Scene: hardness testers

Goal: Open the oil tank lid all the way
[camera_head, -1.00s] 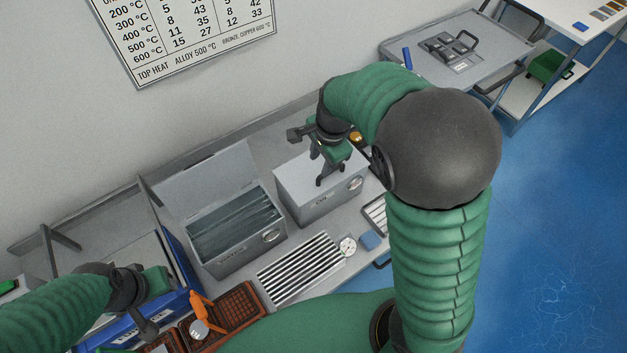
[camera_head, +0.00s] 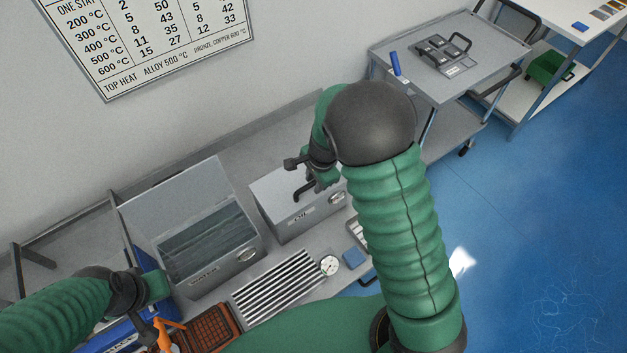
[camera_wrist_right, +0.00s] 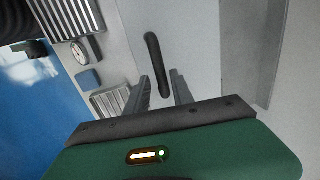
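The grey oil tank (camera_head: 300,222) stands on the bench with its flat lid (camera_head: 272,188) closed. A black bar handle (camera_head: 304,190) stands on the lid; the right wrist view shows it too (camera_wrist_right: 155,58). My right gripper (camera_wrist_right: 160,82) is open, with its two fingers apart and the near end of the handle between or just ahead of the fingertips. I cannot tell whether they touch it. In the head view my right gripper (camera_head: 316,180) is partly hidden by my arm. My left gripper (camera_head: 152,300) is at the lower left, away from the oil tank; its fingers are unclear.
The water tank (camera_head: 215,270) stands left of the oil tank with its lid (camera_head: 185,205) raised. A slatted rack (camera_head: 275,287), a round dial (camera_head: 329,265) and a blue block (camera_head: 355,258) lie in front. The wall is close behind the bench.

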